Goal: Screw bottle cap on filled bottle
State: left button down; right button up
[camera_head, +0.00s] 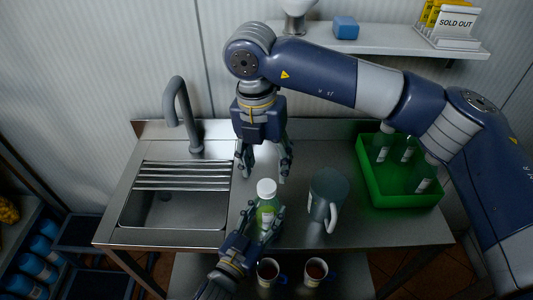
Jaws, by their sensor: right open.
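A bottle (266,207) with green contents and a pale label stands upright on the steel counter. A white cap (266,187) sits on its top; I cannot tell whether it is tight. My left gripper (263,222) comes from below with its fingers around the bottle's body and appears closed on it, hiding the lower part. My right gripper (264,172) points down just behind and above the cap, its fingers spread and empty, apart from the cap as far as I can see.
A grey pitcher (323,203) stands right of the bottle. A green crate (402,200) with several bottles is at the counter's right. A sink (170,209) with a tap (183,112) lies left. Two mugs (315,272) are below the front edge. A shelf (395,42) hangs behind.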

jog(key=n, duration=0.3)
jog(key=shift+r+n, duration=0.15)
jog(key=shift+n, duration=0.25)
jog(key=n, duration=0.5)
jog(key=shift+r+n, duration=0.2)
jog(key=shift+n, duration=0.1)
jog(key=n, duration=0.3)
jog(key=shift+r+n, duration=0.1)
jog(key=shift+n, duration=0.2)
jog(key=n, duration=0.3)
jog(key=shift+r+n, duration=0.1)
jog(key=shift+n, duration=0.3)
jog(key=n, duration=0.5)
jog(key=shift+d+r+y, duration=0.1)
jog(key=shift+r+y, duration=0.1)
jog(key=shift+y, duration=0.1)
jog(key=n, duration=0.4)
jog(key=shift+r, duration=0.1)
jog(key=n, duration=0.3)
jog(key=shift+r+n, duration=0.15)
jog(key=shift+n, duration=0.15)
jog(key=n, duration=0.5)
jog(key=shift+r, duration=0.15)
